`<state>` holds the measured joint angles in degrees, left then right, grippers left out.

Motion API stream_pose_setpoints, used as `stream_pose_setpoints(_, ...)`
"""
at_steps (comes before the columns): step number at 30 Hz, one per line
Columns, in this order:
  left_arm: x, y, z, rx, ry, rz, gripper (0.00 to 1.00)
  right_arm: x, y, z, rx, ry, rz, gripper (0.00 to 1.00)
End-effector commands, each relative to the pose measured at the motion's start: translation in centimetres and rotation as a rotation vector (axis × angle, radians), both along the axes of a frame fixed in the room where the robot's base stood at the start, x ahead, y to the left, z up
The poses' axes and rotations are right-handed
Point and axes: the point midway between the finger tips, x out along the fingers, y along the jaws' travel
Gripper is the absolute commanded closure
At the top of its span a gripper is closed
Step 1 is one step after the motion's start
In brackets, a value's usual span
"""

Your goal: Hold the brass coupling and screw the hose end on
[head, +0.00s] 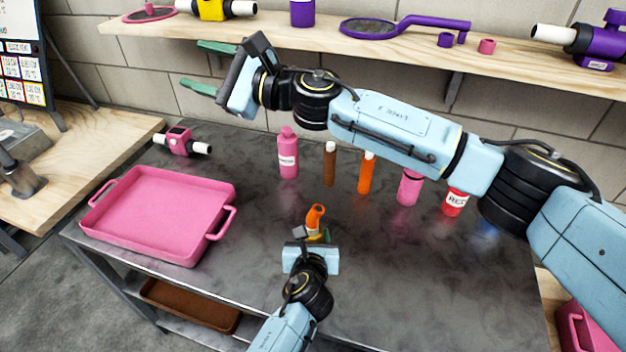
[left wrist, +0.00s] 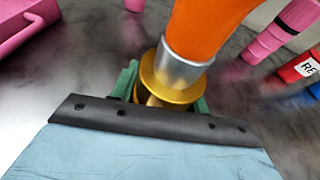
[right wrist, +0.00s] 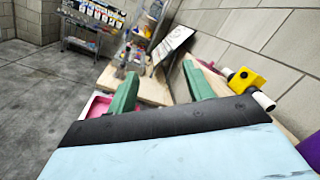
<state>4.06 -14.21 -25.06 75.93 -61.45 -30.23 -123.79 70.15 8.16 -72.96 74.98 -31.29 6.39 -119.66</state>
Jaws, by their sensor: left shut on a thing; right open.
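My left gripper (head: 316,238) is low over the front middle of the table, shut on the brass coupling (left wrist: 168,88). In the left wrist view, green fingers sit on both sides of the coupling below its round flange. The orange hose end (head: 315,216) stands above the coupling and bends at its top. Its silver collar (left wrist: 184,70) appears to meet the brass flange; the threads are hidden. My right gripper (head: 208,66) is raised at the upper left, near the shelf and wall. Its green fingers are apart and empty, also in the right wrist view (right wrist: 163,88).
A pink tray (head: 225,221) and a pink valve-like part (head: 179,141) lie at left. Several bottles, including a pink one (head: 288,155) and an orange one (head: 366,174), stand along the back. A loaded wooden shelf (head: 390,50) runs above. The table's front right is clear.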

Motion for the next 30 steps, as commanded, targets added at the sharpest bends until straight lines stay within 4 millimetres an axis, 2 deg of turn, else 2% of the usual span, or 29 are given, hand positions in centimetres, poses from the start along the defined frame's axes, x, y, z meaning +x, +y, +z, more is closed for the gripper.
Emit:
stream_pose_setpoints(3,0.1,0.0,0.1,-0.001,-0.003,-0.001,1.00,-3.4,1.1,-1.4,-0.156,-0.200,0.171,0.49)
stream_pose_setpoints(7,0.1,0.0,0.1,-0.001,-0.003,-0.001,1.00,-6.6,1.3,-4.3,-0.353,-0.402,0.359,0.49)
stream_pose_setpoints(11,0.1,0.0,0.1,-0.001,-0.003,-0.001,1.00,-8.9,0.0,-8.1,-0.573,-0.575,0.544,0.49)
stream_pose_setpoints(13,0.1,0.0,0.1,-0.001,-0.003,-0.001,1.00,-9.6,-1.3,-10.3,-0.701,-0.656,0.644,0.49)
stream_pose_setpoints(18,0.1,0.0,0.1,-0.001,-0.003,-0.001,1.00,-9.9,-5.9,-15.1,-1.030,-0.800,0.876,0.49)
stream_pose_setpoints(21,0.1,0.0,0.1,-0.001,-0.003,-0.001,1.00,-9.3,-9.2,-17.0,-1.221,-0.844,0.996,0.49)
stream_pose_setpoints(27,0.1,0.0,0.1,-0.001,-0.003,-0.001,1.00,-7.8,-14.7,-18.4,-1.512,-0.858,1.162,0.49)
stream_pose_setpoints(30,0.1,0.0,0.1,-0.001,-0.003,-0.001,1.00,-7.4,-16.2,-18.5,-1.593,-0.849,1.204,0.49)
